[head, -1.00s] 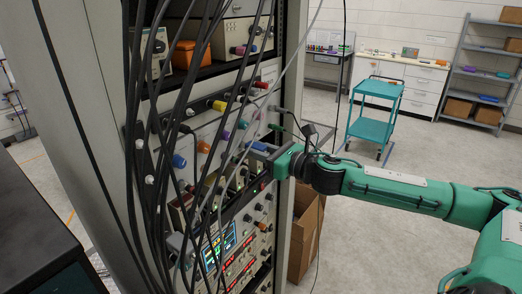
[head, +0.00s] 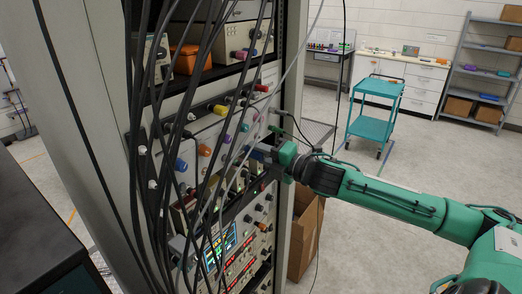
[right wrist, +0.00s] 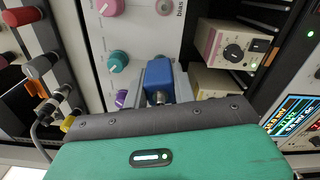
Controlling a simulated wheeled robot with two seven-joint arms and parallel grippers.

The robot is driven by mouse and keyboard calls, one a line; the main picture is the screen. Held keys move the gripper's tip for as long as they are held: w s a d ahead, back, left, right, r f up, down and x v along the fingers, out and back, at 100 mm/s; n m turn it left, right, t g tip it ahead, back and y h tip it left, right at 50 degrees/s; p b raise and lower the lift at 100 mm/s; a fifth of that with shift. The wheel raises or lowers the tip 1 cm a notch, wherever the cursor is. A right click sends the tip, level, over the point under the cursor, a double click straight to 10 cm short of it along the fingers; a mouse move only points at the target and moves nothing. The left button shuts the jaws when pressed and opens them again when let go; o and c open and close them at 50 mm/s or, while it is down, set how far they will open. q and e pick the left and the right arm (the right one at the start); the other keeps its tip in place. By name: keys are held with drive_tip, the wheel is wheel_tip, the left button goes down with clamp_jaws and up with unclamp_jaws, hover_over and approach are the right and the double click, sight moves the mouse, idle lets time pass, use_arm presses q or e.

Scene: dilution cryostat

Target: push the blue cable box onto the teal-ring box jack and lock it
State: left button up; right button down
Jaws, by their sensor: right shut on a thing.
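The blue cable box (right wrist: 160,78) is in the right wrist view, held upright between the fingers of my right gripper (right wrist: 160,92) with its front close to the pale rack panel. A metal connector shows at its near end. In the head view my right gripper (head: 264,153) is at the right part of the rack front, its fingers partly behind hanging cables. The teal-ring box jack cannot be made out; the blue box and gripper cover the panel behind them. Whether box and panel touch cannot be told. My left gripper is not in view.
Black cables (head: 150,130) hang in front of the rack. A teal knob (right wrist: 118,62) and a pink knob (right wrist: 110,7) are close to the blue box. An instrument with a dial (right wrist: 232,45) is to its right. A cardboard box (head: 305,235) stands beside the rack.

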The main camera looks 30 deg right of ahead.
drive_tip(key=shift+r, duration=0.25)
